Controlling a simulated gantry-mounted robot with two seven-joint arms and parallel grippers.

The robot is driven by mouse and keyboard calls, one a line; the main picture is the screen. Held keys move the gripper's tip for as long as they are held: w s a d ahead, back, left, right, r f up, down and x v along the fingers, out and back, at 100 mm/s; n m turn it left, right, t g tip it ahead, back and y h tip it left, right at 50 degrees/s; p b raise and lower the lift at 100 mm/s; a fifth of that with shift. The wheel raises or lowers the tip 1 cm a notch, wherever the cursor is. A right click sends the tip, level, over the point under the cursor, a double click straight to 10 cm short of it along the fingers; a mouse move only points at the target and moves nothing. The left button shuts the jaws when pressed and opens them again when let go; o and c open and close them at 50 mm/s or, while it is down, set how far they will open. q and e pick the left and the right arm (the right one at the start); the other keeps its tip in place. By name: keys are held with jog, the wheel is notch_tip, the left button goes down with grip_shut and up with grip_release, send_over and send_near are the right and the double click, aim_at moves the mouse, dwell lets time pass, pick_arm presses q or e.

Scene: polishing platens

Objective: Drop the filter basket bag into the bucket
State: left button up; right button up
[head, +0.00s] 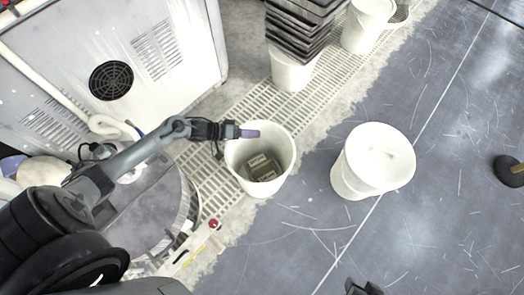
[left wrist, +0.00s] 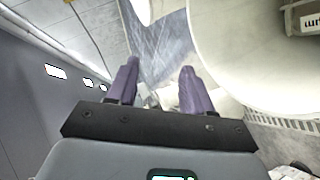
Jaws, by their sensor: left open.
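An open white bucket (head: 233,165) stands at the edge of the floor grating in the head view. A brownish package with pale labels, which looks like the filter basket bag (head: 263,168), lies at the bottom inside it. My left gripper (head: 250,133) is at the bucket's far left rim, above the opening, and holds nothing. In the left wrist view its two purple fingers (left wrist: 155,90) are apart with nothing between them. The bucket (left wrist: 235,50) shows there at the right, with part of the package (left wrist: 306,20) inside. A dark tip at the bottom edge, perhaps my right gripper (head: 362,287), is mostly cut off.
A grey machine cabinet (head: 130,60) is at upper left. The floor at lower right is clear.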

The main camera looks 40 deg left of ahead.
pick_arm(q)
jog(key=p+v, duration=0.3)
jog(key=v, duration=0.4)
jog(key=shift+s+a+r, duration=0.2)
jog(key=shift+s, duration=0.05)
